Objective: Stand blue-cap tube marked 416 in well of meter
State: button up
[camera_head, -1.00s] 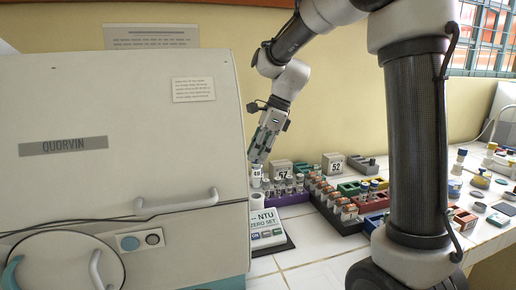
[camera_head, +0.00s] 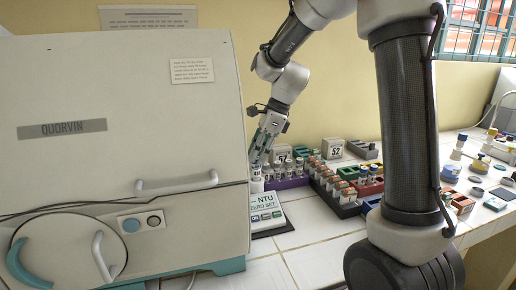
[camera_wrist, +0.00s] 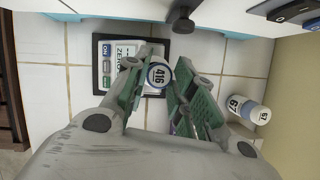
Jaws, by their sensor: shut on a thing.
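The tube marked 416 (camera_wrist: 158,76) has a round white top with a blue ring. It is between the fingers of my gripper (camera_wrist: 160,84) in the wrist view, and the gripper is shut on it. The meter (camera_wrist: 106,66) lies below it, with a grey display and buttons. In the head view my gripper (camera_head: 256,168) is at the back left of the meter (camera_head: 268,219), just above a whitish upright cylinder (camera_head: 257,186). The tube's lower end and the well opening are hidden, so I cannot tell whether the tube is inside.
The large QUORVIN incubator (camera_head: 120,110) stands close on the left. A purple rack (camera_head: 292,182) with vials and number block is behind the meter. A dark rack (camera_head: 347,210) of orange-labelled vials stands right. Tiles before the meter are clear.

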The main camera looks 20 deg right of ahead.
jog(key=shift+f, duration=2.05)
jog(key=o, duration=1)
jog(key=shift+o, duration=0.2)
jog(key=v, duration=1.2)
